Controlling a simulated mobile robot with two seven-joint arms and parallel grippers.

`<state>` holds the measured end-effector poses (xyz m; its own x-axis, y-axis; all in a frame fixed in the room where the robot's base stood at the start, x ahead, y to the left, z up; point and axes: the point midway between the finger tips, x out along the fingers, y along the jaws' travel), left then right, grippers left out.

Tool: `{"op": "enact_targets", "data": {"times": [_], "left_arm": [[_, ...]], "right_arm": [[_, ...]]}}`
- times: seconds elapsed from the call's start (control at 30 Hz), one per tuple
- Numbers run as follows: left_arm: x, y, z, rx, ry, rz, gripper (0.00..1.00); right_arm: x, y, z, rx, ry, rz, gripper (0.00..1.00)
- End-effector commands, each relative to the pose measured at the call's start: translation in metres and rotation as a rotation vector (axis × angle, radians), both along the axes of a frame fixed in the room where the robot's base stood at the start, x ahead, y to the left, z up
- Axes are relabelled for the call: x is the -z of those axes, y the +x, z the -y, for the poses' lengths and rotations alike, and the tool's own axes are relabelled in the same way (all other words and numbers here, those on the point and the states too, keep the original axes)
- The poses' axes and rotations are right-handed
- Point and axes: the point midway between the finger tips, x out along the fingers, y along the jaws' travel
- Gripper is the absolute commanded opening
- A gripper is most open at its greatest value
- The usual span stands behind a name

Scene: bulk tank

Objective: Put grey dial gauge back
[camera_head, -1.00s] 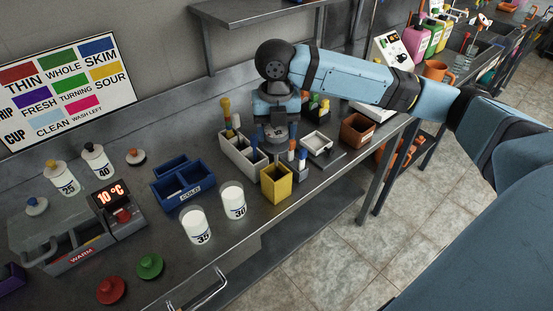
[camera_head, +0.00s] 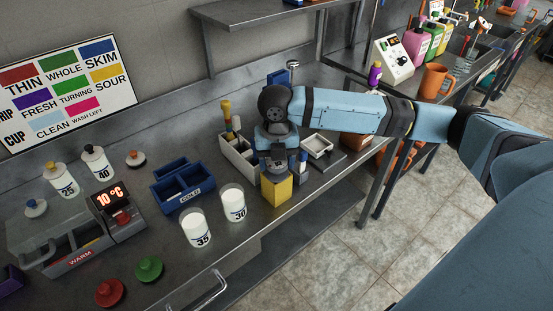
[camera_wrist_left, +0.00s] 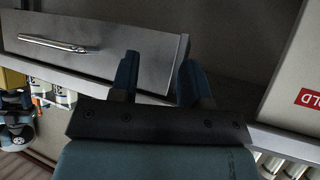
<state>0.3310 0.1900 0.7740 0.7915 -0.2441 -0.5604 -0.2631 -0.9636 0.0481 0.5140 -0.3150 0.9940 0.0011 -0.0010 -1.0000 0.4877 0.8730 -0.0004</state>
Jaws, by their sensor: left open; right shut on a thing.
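My right gripper (camera_head: 277,163) points down just above the yellow box (camera_head: 276,192) at the bench's front. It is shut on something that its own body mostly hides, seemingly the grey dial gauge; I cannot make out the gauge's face. A small round-topped silver thing (camera_head: 292,66) stands at the back wall, partly behind my right arm. In the left wrist view, my left gripper (camera_wrist_left: 158,84) is open and empty, near the front of a grey drawer (camera_wrist_left: 110,60) with a silver handle.
Left of the yellow box stand a white divided caddy (camera_head: 237,157), two white beakers (camera_head: 233,203) and a blue divided box (camera_head: 183,182). Red and green lids (camera_head: 149,268) lie at the front left.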

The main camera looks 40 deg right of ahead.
Motion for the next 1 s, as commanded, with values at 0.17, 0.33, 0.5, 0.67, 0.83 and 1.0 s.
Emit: {"op": "enact_targets", "data": {"times": [0.17, 0.33, 0.5, 0.67, 0.83, 1.0], "left_arm": [[-0.001, 0.000, 0.000, 0.000, 0.001, 0.002, 0.43], [-0.001, 0.000, -0.001, 0.000, 0.001, 0.001, 0.43], [0.001, 0.000, -0.001, -0.001, 0.001, 0.000, 0.43], [-0.001, 0.000, -0.001, -0.001, 0.002, 0.000, 0.43], [-0.003, 0.000, -0.001, 0.000, 0.003, 0.003, 0.43], [-0.004, 0.000, -0.001, 0.001, 0.005, 0.003, 0.43]], "right_arm": [[0.001, 0.000, 0.000, 0.000, 0.000, -0.001, 0.85], [0.001, 0.000, 0.000, 0.000, 0.000, -0.001, 0.85], [-0.004, 0.000, 0.000, 0.000, 0.000, 0.002, 0.85], [-0.029, 0.001, 0.000, 0.000, 0.001, 0.003, 0.85], [-0.067, 0.001, 0.000, 0.000, 0.001, 0.005, 0.85], [-0.099, 0.001, 0.000, -0.001, 0.000, 0.001, 0.85]]}}
